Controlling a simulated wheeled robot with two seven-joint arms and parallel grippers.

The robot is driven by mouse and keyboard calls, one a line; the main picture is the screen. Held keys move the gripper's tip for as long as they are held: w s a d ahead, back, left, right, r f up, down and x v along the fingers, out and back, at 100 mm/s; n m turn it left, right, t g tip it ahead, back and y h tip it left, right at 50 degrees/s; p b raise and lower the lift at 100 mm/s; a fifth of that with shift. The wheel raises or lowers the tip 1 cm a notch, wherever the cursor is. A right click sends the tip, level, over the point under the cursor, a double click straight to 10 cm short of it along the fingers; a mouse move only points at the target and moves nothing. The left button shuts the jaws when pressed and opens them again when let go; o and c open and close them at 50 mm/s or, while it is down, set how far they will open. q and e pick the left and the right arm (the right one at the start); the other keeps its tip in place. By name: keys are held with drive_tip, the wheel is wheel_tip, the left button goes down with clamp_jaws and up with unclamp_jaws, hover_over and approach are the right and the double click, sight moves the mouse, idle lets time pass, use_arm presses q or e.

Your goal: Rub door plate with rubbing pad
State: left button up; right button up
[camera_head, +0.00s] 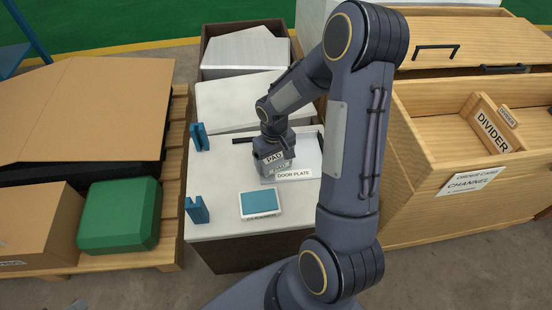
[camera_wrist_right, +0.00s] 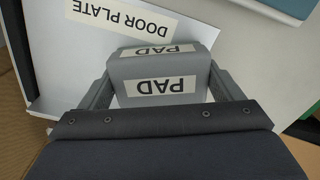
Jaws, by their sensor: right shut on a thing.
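The door plate (camera_head: 305,153) is a flat white sheet lying on the pale work table, with its name label at the front edge. It also shows in the right wrist view (camera_wrist_right: 60,65). My right gripper (camera_head: 272,165) is shut on the grey rubbing pad (camera_wrist_right: 160,70), which has PAD labels on it. The pad is over the front left part of the plate; I cannot tell for sure whether it touches. The gripper and arm hide part of the plate. My left gripper is not in view.
Blue brackets (camera_head: 197,210) stand at the table's left edge. A blue-topped block (camera_head: 261,204) sits near the table's front. A wooden cabinet (camera_head: 455,150) with a divider (camera_head: 492,125) stands to the right. A green case (camera_head: 119,215) and cardboard boxes (camera_head: 90,110) stand to the left.

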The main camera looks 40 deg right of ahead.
wheel_tip(320, 180, up, 4)
drive_tip(key=shift+f+p, duration=0.2)
drive_tip(key=shift+p, duration=0.95)
drive_tip(key=shift+r+p, duration=1.85)
drive_tip(key=shift+r, duration=0.45)
